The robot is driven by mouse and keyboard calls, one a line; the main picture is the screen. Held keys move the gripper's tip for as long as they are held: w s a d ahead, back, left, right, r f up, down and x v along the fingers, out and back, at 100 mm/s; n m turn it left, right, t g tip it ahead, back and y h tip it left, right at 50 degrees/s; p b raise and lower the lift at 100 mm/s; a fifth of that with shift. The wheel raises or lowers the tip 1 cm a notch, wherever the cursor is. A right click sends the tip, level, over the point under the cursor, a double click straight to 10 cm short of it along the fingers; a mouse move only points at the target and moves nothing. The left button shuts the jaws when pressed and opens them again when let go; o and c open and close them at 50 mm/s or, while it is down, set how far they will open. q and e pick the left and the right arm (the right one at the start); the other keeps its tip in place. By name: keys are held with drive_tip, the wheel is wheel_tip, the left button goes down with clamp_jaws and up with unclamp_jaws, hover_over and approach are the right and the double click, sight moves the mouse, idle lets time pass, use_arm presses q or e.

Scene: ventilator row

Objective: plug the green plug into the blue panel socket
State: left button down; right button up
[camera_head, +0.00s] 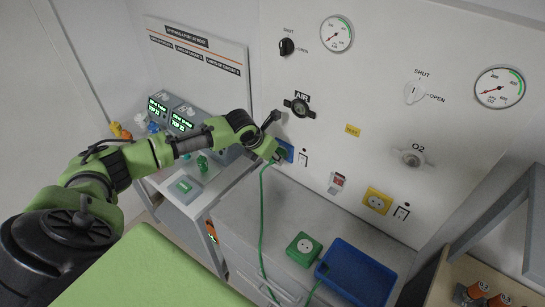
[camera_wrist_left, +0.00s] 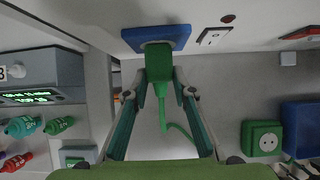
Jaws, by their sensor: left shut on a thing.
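The green plug (camera_wrist_left: 158,68) is between the fingertips of my left gripper (camera_wrist_left: 160,92), which is shut on it. The plug's front end is at the face of the blue panel socket (camera_wrist_left: 160,38); I cannot tell how deep it sits. In the head view, the blue panel socket (camera_head: 286,150) is on the white wall panel below the AIR knob, partly hidden by my left gripper (camera_head: 272,152). The green cable (camera_head: 262,215) hangs from the gripper down past the grey surface. My right gripper is not in view.
A green socket box (camera_head: 304,249) and a blue tray (camera_head: 355,273) are on the grey surface below. A yellow socket (camera_head: 377,201) and a red switch (camera_head: 337,183) are on the panel. The AIR knob (camera_head: 299,108) is just above my gripper. Monitors (camera_head: 181,122) stand at left.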

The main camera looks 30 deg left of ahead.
use_arm(q)
drive_tip(key=shift+w+r, duration=0.3)
drive_tip(key=shift+r, duration=0.05)
drive_tip(key=c, duration=1.6)
unclamp_jaws()
drive_tip(key=shift+w+d+f, duration=0.1)
drive_tip(key=shift+f, duration=0.2)
